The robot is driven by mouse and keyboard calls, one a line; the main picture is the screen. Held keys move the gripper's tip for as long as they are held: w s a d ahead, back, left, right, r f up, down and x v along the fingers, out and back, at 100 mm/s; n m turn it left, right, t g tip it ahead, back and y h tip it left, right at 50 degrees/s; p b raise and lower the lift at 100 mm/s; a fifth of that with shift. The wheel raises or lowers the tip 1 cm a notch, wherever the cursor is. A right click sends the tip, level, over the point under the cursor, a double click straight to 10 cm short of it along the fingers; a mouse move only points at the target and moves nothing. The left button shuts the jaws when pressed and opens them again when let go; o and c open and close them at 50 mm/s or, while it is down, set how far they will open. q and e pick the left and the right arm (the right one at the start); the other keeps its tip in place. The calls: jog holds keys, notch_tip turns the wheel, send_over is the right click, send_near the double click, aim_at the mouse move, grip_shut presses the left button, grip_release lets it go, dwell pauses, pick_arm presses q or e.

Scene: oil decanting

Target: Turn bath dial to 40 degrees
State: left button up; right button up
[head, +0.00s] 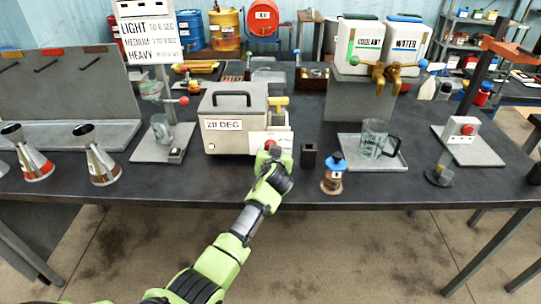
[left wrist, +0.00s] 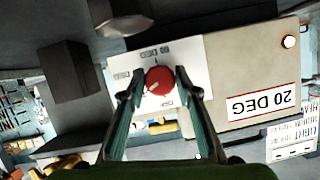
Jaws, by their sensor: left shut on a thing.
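The bath is a beige box (head: 235,104) with a dark top handle, standing on the bench. Its front label reads 20 DEG (head: 223,125), and the label shows upside down in the left wrist view (left wrist: 260,103). The red dial (left wrist: 159,80) sits on a white plate (left wrist: 195,64) with small degree markings, too small to read surely. My left gripper (left wrist: 159,84) has a finger on each side of the dial and is shut on it. In the head view the gripper (head: 269,158) partly covers the dial. My right gripper is not in view.
A glass jug (head: 374,140) sits on a tray farther right. A glass on a stand (head: 162,132) is to the left, beyond it metal cones (head: 95,155).

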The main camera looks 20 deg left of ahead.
pick_arm(q)
jog(key=m+y+b, duration=0.2)
jog(key=m+b, duration=0.1)
jog(key=m+y+b, duration=0.1)
jog(key=b, duration=0.1)
jog(key=shift+d+f+m, duration=0.1)
jog(key=shift+f+m, duration=0.15)
jog(key=shift+m, duration=0.05)
jog(key=shift+r+m+y+b, duration=0.15)
jog(key=shift+m+y+b, duration=0.75)
jog(key=shift+m+b, duration=0.75)
jog(key=o, duration=1.1)
